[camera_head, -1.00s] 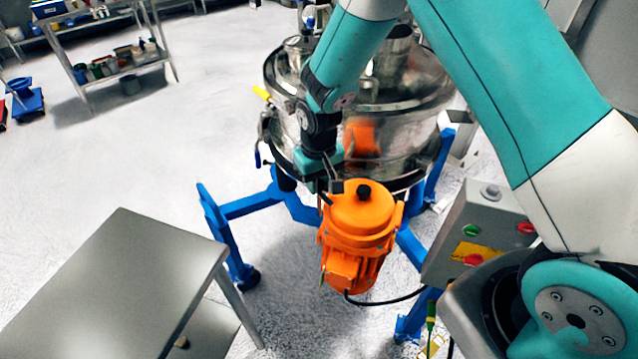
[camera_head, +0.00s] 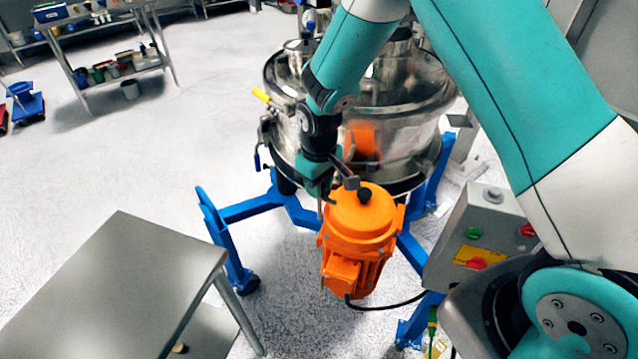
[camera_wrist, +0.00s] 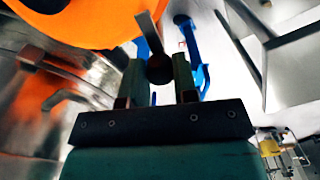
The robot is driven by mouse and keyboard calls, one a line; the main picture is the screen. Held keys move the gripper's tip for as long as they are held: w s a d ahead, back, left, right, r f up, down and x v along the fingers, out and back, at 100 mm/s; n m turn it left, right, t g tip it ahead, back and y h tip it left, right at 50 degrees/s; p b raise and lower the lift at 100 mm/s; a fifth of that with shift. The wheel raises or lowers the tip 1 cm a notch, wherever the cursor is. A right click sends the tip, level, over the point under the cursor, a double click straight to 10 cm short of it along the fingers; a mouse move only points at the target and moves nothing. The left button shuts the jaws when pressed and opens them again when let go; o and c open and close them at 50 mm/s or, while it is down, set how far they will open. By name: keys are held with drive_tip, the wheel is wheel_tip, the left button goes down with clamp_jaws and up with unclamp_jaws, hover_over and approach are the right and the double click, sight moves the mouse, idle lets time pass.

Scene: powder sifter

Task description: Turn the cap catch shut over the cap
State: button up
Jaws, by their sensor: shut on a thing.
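The orange motor (camera_head: 355,245) hangs upright at the front of the sifter, with a black knob (camera_head: 364,195) on its domed top. It fills the top of the wrist view (camera_wrist: 75,22). My gripper (camera_head: 330,186) is beside the motor's top left edge. In the wrist view its two fingers (camera_wrist: 158,82) are closed around a dark round end (camera_wrist: 160,70). A grey metal strip (camera_wrist: 150,32), which looks like the cap catch, runs from there toward the orange surface. In the head view a small grey piece (camera_head: 352,183) lies against the black knob. I cannot clearly tell the cap apart.
The steel sifter drum (camera_head: 405,150) stands behind on blue legs (camera_head: 245,208). A control box (camera_head: 480,235) with buttons is at the right. A steel table (camera_head: 115,285) is at the front left. A black cable (camera_head: 385,305) leaves the motor. Floor is open at left.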

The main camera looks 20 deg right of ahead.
drive_tip(key=o, duration=0.9)
drive_tip(key=shift+o, duration=0.2)
drive_tip(key=shift+r, duration=0.1)
wheel_tip(320, 180, up, 17)
drive_tip(key=b, duration=0.3)
drive_tip(key=shift+r, duration=0.15)
drive_tip(key=shift+s, duration=0.1)
drive_tip(key=s+a+r+y, duration=0.2)
drive_tip(key=s, duration=1)
drive_tip(key=s+a+r+n+y, duration=0.1)
drive_tip(key=s+a+r+y, duration=0.1)
drive_tip(key=s, duration=1)
drive_tip(key=shift+s+r+n, duration=0.3)
drive_tip(key=shift+s, duration=0.1)
